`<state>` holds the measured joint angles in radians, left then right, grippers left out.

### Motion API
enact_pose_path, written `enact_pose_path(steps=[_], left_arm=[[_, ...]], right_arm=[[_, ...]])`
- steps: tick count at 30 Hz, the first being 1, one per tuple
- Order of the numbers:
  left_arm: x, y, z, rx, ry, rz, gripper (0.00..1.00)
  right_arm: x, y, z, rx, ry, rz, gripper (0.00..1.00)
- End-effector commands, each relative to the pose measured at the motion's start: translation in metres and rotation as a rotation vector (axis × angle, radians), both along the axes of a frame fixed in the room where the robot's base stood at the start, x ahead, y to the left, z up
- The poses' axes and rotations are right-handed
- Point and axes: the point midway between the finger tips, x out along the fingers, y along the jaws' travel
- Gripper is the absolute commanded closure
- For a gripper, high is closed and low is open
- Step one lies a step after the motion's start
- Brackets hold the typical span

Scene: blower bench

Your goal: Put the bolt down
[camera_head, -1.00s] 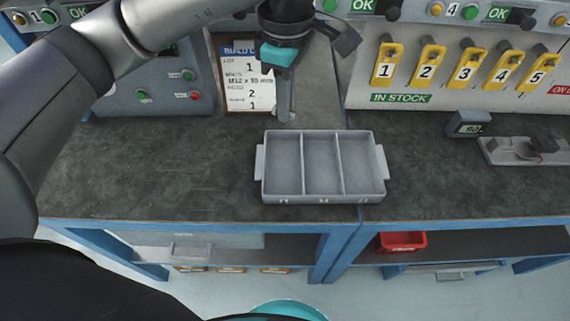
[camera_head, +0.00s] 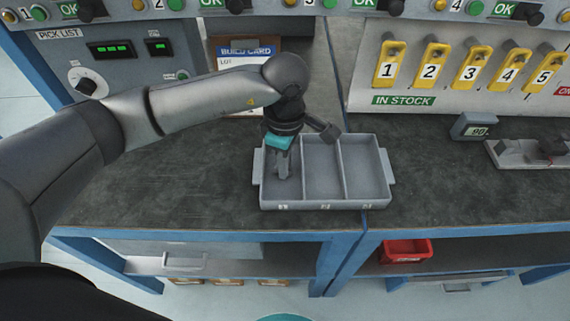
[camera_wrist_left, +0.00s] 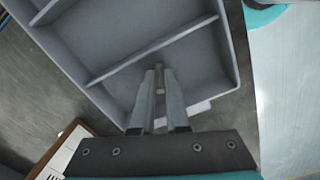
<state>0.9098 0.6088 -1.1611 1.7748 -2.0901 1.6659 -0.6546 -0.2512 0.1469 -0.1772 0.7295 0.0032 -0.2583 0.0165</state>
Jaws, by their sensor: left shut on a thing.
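The grey three-compartment tray (camera_head: 368,198) stands on the dark bench top near its front edge. My left gripper (camera_head: 284,177) points down into the tray's left compartment. In the left wrist view its fingers (camera_wrist_left: 160,72) are shut on the bolt (camera_wrist_left: 159,80), a small grey piece showing between the fingertips. Most of the bolt is hidden by the fingers, and I cannot tell whether it touches the compartment floor. The tray's dividers (camera_wrist_left: 150,50) show beyond the fingers. My right gripper is not in view.
A panel with numbered yellow holders (camera_head: 430,68) stands behind on the right. A small display (camera_head: 472,126) and a grey fixture (camera_head: 520,153) sit to the right of the tray. The build card (camera_head: 246,50) is partly behind my arm. The bench left of the tray is clear.

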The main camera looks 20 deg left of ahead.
Motion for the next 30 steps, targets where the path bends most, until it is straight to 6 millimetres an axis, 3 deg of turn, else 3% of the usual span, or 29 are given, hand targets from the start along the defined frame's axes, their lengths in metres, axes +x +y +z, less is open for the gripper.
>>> enact_pose_path(steps=[13, 14, 21, 30], left_arm=[[0.0004, 0.0001, -0.0030, 0.000, -0.001, 0.000, 1.00], [0.0004, 0.0001, -0.0025, 0.000, -0.001, 0.000, 0.84], [0.0003, 0.0002, -0.0022, 0.000, -0.001, 0.000, 0.57], [0.0003, 0.0002, -0.0015, 0.001, -0.001, 0.000, 0.57]], right_arm=[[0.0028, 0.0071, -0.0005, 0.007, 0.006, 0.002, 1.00], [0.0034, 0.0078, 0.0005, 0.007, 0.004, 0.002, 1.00], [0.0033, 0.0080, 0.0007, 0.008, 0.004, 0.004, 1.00], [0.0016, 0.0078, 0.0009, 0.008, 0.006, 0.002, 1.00]])
